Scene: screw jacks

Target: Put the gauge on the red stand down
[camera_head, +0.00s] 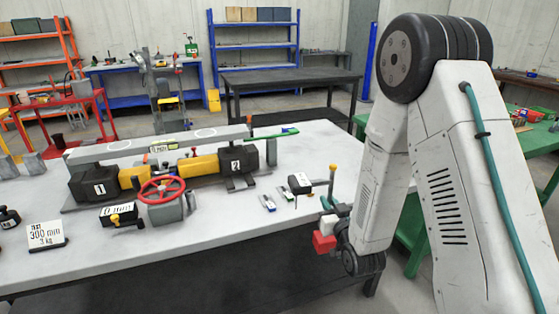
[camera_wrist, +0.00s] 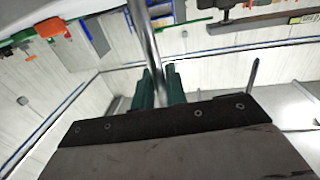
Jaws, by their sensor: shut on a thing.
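My gripper (camera_wrist: 160,78) is shut on an upright metal rod (camera_wrist: 147,45), which passes between its two green fingers in the wrist view. In the head view, a red and white block (camera_head: 324,238) shows beside my wrist, with a thin post and a yellow top (camera_head: 332,168) above it. I take these together to be the gauge on its red stand, held clear of the table at its right front edge. The dial face cannot be made out, and my arm hides part of the scene behind it.
The grey table (camera_head: 250,212) carries a long screw-jack rig with a red handwheel (camera_head: 162,190). A black labelled block (camera_head: 299,183) and small metal pieces (camera_head: 268,203) lie near its right end. Bare tabletop shows in front of them. A green bench (camera_head: 538,142) stands at right.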

